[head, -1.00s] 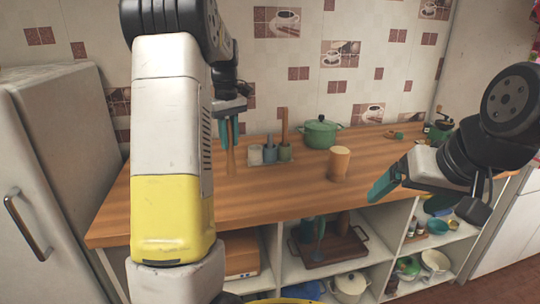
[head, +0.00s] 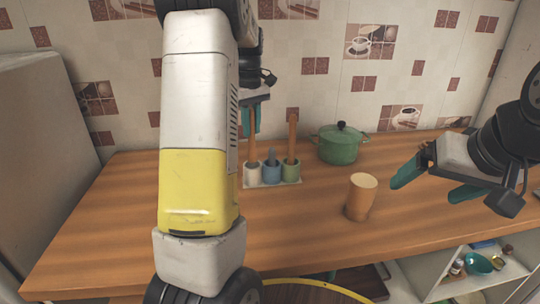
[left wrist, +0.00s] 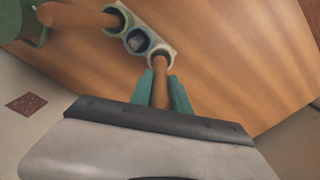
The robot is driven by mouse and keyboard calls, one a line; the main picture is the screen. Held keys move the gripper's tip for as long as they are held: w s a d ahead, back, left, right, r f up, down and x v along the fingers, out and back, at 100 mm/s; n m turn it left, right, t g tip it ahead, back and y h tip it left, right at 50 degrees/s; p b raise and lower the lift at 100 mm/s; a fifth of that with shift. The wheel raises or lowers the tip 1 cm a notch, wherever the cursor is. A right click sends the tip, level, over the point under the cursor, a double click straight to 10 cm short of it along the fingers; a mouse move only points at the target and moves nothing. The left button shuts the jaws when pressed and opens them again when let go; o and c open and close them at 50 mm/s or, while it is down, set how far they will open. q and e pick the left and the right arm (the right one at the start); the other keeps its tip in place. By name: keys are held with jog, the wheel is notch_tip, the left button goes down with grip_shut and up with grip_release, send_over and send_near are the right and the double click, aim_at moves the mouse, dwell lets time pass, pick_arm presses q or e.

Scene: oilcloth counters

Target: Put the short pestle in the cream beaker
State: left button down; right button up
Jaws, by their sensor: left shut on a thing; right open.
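The cream beaker (head: 252,178) stands at the left end of a small tray (head: 288,183) on the counter. My left gripper (head: 251,125) is shut on a brown wooden pestle (head: 252,147), held upright above this beaker. In the left wrist view the pestle (left wrist: 160,88) runs down between the teal fingers to the cream beaker's rim (left wrist: 160,62). Its lower end appears to be in the mouth; how deep I cannot tell. My left arm hides part of the counter. My right gripper (head: 432,182) is open and empty at the right, over the counter.
A blue beaker (head: 271,175) with a short blue-grey pestle and a green beaker (head: 291,172) with a wooden pestle stand beside the cream one. A green lidded pot (head: 340,147) stands behind right. A wooden cup (head: 361,197) stands nearer. The counter's front left is clear.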

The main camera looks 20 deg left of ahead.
aim_at(252, 154)
pick_arm(q)
notch_tip(252, 154, down, 8)
jog(key=shift+r, duration=0.2)
jog(key=shift+f, duration=0.1)
jog(key=c, duration=1.2)
grip_release()
jog(key=shift+c, duration=0.2)
